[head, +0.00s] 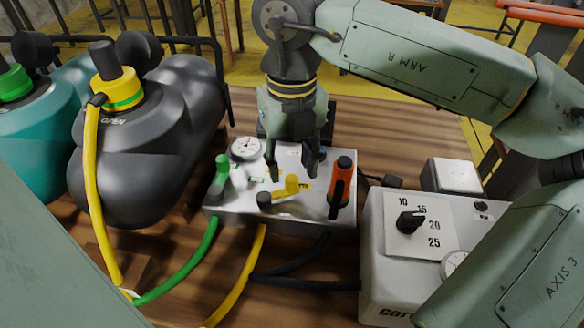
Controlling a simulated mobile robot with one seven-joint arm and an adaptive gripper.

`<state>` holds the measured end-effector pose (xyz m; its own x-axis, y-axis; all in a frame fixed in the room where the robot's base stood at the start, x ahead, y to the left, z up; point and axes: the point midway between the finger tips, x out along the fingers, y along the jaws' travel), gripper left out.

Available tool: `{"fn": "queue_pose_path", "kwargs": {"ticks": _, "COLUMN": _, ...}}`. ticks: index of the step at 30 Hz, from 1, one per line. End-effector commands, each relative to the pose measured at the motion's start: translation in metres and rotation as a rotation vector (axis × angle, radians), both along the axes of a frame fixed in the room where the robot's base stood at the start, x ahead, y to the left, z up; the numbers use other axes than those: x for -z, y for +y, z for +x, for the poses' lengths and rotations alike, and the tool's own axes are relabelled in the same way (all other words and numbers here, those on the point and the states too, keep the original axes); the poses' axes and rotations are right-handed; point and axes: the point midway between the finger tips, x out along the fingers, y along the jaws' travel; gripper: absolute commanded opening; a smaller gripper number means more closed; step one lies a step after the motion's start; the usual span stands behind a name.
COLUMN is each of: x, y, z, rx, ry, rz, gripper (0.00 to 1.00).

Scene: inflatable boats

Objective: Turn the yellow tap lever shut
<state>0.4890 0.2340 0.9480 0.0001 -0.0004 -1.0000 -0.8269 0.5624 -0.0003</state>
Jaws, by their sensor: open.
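The yellow tap lever (291,185) is on a pale metal valve box (235,202) in the middle of the head view. The lever lies low over the panel beside a dark round knob (264,199). My gripper (290,172) points down just above and behind the yellow lever, with its two dark fingers apart. Nothing shows between the fingers. Whether a finger touches the lever cannot be told. Part of the panel behind the fingers is hidden.
A green tap (222,168) stands left and an orange-and-black handle (341,180) stands right of the yellow lever. A round gauge (245,149) sits behind. A white control box (376,250) is at right. Dark and teal inflatables (150,150) fill the left. Hoses run across the table.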

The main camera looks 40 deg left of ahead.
Motion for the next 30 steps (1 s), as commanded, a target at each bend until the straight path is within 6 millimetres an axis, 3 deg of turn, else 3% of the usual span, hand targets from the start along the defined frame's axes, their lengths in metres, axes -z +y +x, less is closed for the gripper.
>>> {"fn": "queue_pose_path", "kwargs": {"ticks": 6, "x": 0.022, "y": 0.0, "z": 0.0, "rx": 0.001, "ry": 0.001, "rz": 0.001, "gripper": 0.4}}
{"fn": "queue_pose_path", "kwargs": {"ticks": 16, "x": 0.027, "y": 0.0, "z": 0.0, "rx": 0.0, "ry": 0.0, "rz": 0.0, "gripper": 0.4}}
{"fn": "queue_pose_path", "kwargs": {"ticks": 30, "x": 0.027, "y": 0.0, "z": 0.0, "rx": 0.0, "ry": 0.0, "rz": 0.0, "gripper": 0.1}}
